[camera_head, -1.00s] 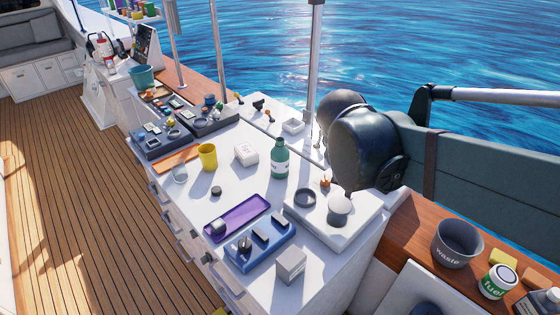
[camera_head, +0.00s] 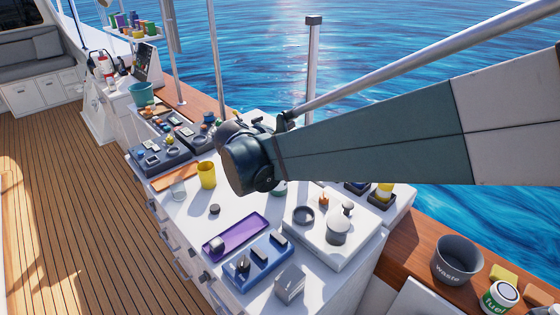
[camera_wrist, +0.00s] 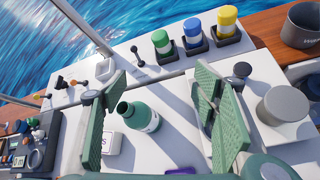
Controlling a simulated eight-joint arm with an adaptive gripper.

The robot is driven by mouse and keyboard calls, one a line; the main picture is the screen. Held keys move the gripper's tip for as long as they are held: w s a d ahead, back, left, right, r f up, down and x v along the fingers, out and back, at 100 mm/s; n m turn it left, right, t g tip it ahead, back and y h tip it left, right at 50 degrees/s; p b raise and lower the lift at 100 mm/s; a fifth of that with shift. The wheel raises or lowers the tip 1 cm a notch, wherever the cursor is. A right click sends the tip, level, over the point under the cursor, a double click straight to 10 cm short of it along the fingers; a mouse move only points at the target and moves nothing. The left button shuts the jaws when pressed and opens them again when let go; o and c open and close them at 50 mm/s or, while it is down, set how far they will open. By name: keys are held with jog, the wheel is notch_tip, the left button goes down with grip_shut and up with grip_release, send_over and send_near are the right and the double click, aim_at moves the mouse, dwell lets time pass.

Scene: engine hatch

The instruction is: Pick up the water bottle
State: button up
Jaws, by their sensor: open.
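The water bottle is a green bottle (camera_wrist: 138,117) with a pale label, seen from above in the wrist view. My gripper is open and empty, and I see a gap between the bottle and the green finger pads on both sides. My gripper's fingers are hidden there.
A white plate with grey round parts (camera_head: 335,234) stands right of the bottle. A purple tray (camera_head: 237,236), a blue tray (camera_head: 262,262) and a yellow cup (camera_head: 207,174) are on the counter. In the wrist view, a white box (camera_wrist: 112,143) is close beside the bottle.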

jog(key=w+a+f+n+t+h, duration=0.1)
jog(key=w+a+n, duration=0.15)
jog(key=a, duration=0.35)
jog(key=w+a+f+n+t, duration=0.1)
jog(key=a+n, duration=0.2)
jog(key=a, duration=0.2)
jog(key=shift+m, duration=0.25)
notch_tip(320, 180, down, 13)
jog(key=shift+d+r, duration=0.1)
jog(key=shift+r, duration=0.05)
jog(key=shift+x, duration=1.3)
jog(key=shift+d, duration=0.1)
jog(key=shift+b+x, duration=0.85)
jog(key=shift+x, duration=1.75)
